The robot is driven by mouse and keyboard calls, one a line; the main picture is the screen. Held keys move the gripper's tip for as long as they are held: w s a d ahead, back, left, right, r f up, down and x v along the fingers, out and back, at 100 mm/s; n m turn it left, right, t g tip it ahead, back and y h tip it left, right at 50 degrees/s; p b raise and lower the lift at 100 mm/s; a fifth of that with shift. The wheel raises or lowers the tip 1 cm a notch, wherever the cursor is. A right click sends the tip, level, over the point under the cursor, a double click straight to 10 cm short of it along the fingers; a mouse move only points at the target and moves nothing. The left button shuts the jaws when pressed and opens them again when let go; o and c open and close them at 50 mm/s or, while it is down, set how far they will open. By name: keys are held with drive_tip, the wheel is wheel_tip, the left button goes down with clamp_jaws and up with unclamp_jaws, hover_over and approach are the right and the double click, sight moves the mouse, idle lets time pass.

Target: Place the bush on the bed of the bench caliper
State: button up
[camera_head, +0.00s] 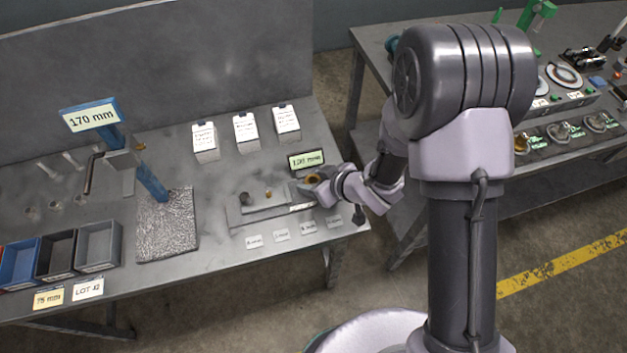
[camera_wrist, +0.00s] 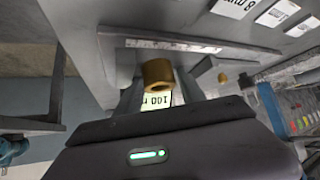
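The brass bush (camera_wrist: 158,74) is a short hollow ring between the two fingers of my gripper (camera_wrist: 160,90) in the wrist view, with a finger against each side. In the head view the bush (camera_head: 312,178) is partly covered by my gripper (camera_head: 311,183), at the right end of the bench caliper. The bench caliper (camera_head: 265,212) is a grey bar-like fixture on the bench. Its bed also shows in the wrist view (camera_wrist: 200,58), close beyond the bush. I cannot tell whether the bush touches the bed.
A lit display (camera_head: 306,160) stands behind the caliper's right end. White labelled boxes (camera_head: 245,131) stand behind it, and small labels (camera_head: 281,235) lie in front. A textured mat (camera_head: 167,225), bins (camera_head: 97,245) and a blue stand (camera_head: 152,183) are to the left.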

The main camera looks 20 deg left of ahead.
drive_tip(key=shift+r, duration=0.1)
drive_tip(key=shift+r+p, duration=0.35)
drive_tip(key=s+d+r+m+t+h+p, duration=0.15)
drive_tip(key=d+r+m+h, duration=0.3)
drive_tip(key=d+r, duration=0.75)
drive_tip(key=d+r+m+t+h+p, duration=0.25)
drive_tip(key=d+r+m, duration=0.25)
drive_tip(key=d+r, duration=0.8)
drive_tip(key=s+a+r+m+g, duration=0.1)
drive_tip(key=s+r+m, duration=0.2)
drive_tip(key=s, duration=0.5)
drive_tip(key=s+a+r+m+g+y, duration=0.1)
drive_tip(key=s+r+m, duration=0.3)
drive_tip(key=s, duration=0.4)
drive_tip(key=shift+a+r+g, duration=0.2)
drive_tip(key=shift+r+g, duration=0.2)
drive_tip(key=shift+r, duration=0.05)
